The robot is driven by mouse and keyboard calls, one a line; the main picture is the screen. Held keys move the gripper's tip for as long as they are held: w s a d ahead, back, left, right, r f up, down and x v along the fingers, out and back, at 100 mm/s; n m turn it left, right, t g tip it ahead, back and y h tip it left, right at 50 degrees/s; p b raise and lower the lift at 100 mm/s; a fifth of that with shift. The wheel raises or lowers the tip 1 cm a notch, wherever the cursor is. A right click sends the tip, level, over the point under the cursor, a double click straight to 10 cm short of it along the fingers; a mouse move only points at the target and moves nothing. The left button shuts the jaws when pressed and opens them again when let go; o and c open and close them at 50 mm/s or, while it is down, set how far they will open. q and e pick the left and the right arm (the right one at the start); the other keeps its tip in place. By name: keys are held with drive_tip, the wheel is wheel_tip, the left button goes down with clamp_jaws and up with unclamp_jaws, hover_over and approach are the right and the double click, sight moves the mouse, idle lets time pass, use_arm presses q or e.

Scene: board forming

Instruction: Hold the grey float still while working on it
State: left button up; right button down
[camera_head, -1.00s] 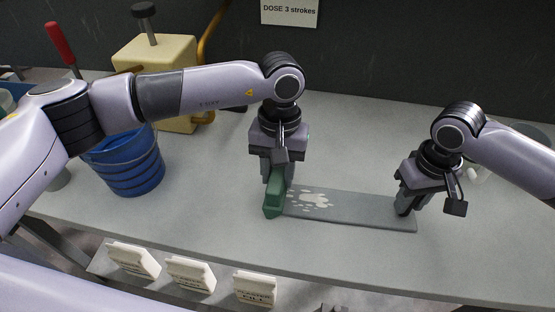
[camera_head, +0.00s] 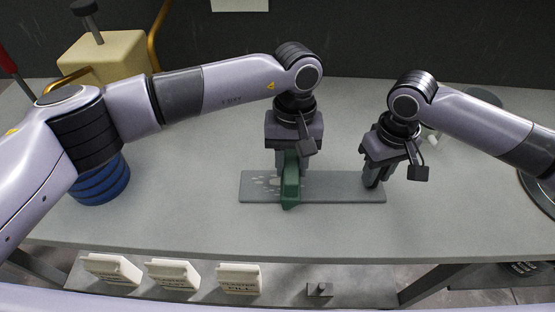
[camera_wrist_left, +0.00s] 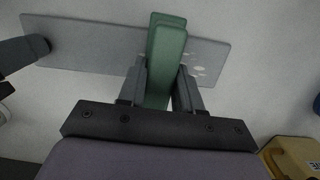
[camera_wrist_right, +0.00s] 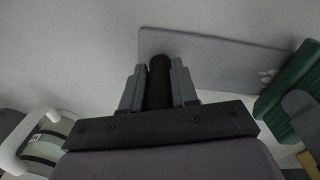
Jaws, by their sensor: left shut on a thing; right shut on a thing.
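The grey float (camera_head: 335,190) is a long flat plate lying along the worktop, with white blotches (camera_head: 264,181) toward its left end. My left gripper (camera_head: 289,170) is shut on a green block (camera_head: 291,188), which lies across the float, left of its middle. The green block also shows between the fingers in the left wrist view (camera_wrist_left: 166,50). My right gripper (camera_head: 372,180) is at the float's right end. In the right wrist view it is shut on the float's dark round handle (camera_wrist_right: 159,80), with the grey plate beyond it.
A blue bucket (camera_head: 104,185) and a cream block-like body (camera_head: 106,55) stand at the left. White labelled bins (camera_head: 172,273) line the front below the worktop edge. The worktop (camera_head: 300,230) in front of the float is clear.

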use_arm(q)
drive_tip(key=shift+d, duration=1.25)
use_arm(e)
drive_tip(key=shift+s+f, duration=0.2)
drive_tip(key=shift+f, duration=0.1)
use_arm(q)
drive_tip(key=shift+s+a, duration=0.15)
drive_tip(key=shift+a, duration=5.7)
drive_tip(key=shift+w+d, duration=0.15)
drive_tip(key=shift+w, duration=0.2)
drive_tip(key=shift+w+d, duration=0.1)
drive_tip(key=shift+d, duration=5.7)
drive_tip(key=shift+a, duration=5.7)
use_arm(e)
drive_tip(key=shift+w, duration=0.1)
use_arm(q)
drive_tip(key=shift+a+r, duration=0.1)
drive_tip(key=shift+a, duration=0.1)
use_arm(e)
drive_tip(key=shift+r, duration=0.1)
drive_tip(key=shift+d, duration=0.1)
use_arm(q)
wheel_tip(320, 180, up, 8)
drive_tip(key=shift+d, duration=0.1)
